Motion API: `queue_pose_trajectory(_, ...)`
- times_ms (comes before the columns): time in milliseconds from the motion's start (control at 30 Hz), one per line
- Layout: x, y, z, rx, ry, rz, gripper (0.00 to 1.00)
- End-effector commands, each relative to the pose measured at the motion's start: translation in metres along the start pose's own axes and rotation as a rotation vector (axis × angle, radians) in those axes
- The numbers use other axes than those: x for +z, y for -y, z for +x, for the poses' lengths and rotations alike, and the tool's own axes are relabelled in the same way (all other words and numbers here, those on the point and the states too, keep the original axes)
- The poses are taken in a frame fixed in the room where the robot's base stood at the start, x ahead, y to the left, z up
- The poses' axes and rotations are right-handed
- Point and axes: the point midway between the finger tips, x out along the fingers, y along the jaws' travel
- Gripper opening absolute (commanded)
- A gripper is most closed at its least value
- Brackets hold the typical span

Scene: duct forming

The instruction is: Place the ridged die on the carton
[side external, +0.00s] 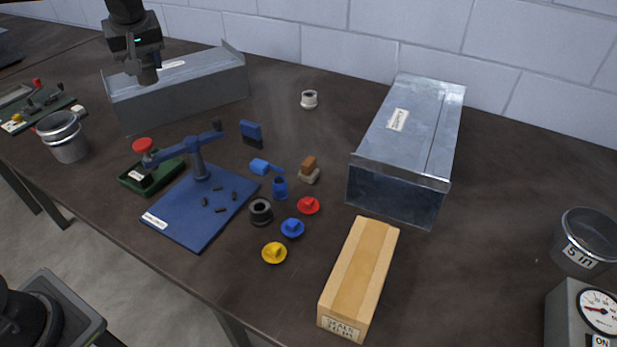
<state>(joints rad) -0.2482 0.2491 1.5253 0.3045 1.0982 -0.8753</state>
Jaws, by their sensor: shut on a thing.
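A black ring-shaped piece (260,211) stands beside the blue mat.
The grey duct (190,95) lies beneath and behind my gripper. A blue mat (185,222) carries a blue post tool. A larger metal duct (405,150) stands behind the carton. A pale spool (309,99) and coloured knobs (292,228) lie between.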

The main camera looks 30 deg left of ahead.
Motion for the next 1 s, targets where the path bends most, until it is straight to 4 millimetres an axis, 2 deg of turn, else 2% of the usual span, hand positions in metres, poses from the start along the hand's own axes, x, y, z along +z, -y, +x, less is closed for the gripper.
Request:
queue_pose_trajectory(33,0.018,-0.023,-0.008,0.025,-0.002,0.055,0.07)
queue_pose_trajectory(200,0.076,-0.080,-0.033,0.089,-0.001,0.210,0.07)
queue_pose_trajectory(367,0.139,-0.123,-0.059,0.150,-0.002,0.354,0.07)
queue_pose_trajectory(500,0.199,-0.150,-0.083,0.201,-0.001,0.479,0.07)
queue_pose_trajectory(700,0.279,-0.171,-0.116,0.265,-0.001,0.633,0.07)
queue_pose_trajectory(800,0.306,-0.175,-0.127,0.287,-0.001,0.684,0.07)
queue_pose_trajectory(1000,0.342,-0.177,-0.141,0.315,-0.001,0.750,0.07)
